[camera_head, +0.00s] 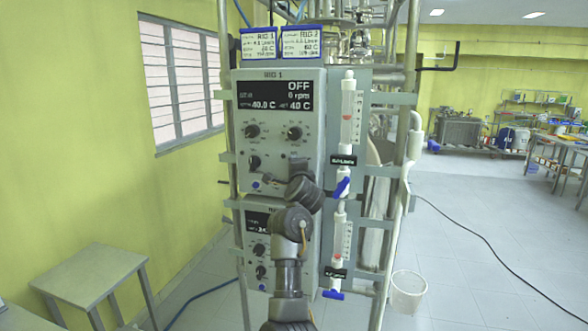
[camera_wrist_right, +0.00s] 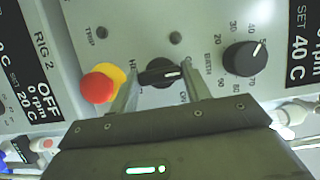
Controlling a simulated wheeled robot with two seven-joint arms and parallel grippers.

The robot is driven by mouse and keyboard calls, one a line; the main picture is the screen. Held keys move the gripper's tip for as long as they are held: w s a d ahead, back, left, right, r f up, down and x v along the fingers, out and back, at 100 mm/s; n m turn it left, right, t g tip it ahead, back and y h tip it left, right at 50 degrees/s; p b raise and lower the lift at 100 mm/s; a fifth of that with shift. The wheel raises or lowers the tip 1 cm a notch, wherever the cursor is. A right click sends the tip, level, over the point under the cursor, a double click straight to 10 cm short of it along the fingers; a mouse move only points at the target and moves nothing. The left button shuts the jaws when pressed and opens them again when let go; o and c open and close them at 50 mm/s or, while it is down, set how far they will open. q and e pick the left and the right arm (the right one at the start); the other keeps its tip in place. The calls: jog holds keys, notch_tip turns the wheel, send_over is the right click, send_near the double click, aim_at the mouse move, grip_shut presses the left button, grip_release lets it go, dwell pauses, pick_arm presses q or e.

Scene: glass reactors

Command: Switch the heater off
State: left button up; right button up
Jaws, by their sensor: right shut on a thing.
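The RIG 1 control box (camera_head: 278,90) is in the middle of the head view; its display (camera_head: 285,96) reads OFF, 0 rpm, 40.0 C and set 40 C. In the right wrist view my right gripper (camera_wrist_right: 160,78) has one finger on each side of a black rotary switch (camera_wrist_right: 157,70), shut on it. Its lettering is partly covered; a word starting with H shows beside it, so this appears to be the heater switch. A white mark shows on the switch. In the head view my arm hides this switch. My left gripper is not in view.
A red push button (camera_wrist_right: 97,87) on a yellow ring sits close beside one finger. The bath dial (camera_wrist_right: 244,58) is on the other side. The RIG 2 box (camera_head: 257,222) is below. A flow tube with a blue valve (camera_head: 342,187) stands right of my arm.

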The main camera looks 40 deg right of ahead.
jog(key=shift+r, duration=0.1)
jog(key=o, duration=1)
jog(key=shift+c, duration=0.2)
jog(key=v, duration=1)
jog(key=shift+s+a, duration=0.2)
jog(key=shift+s, duration=0.15)
jog(key=shift+d, duration=0.1)
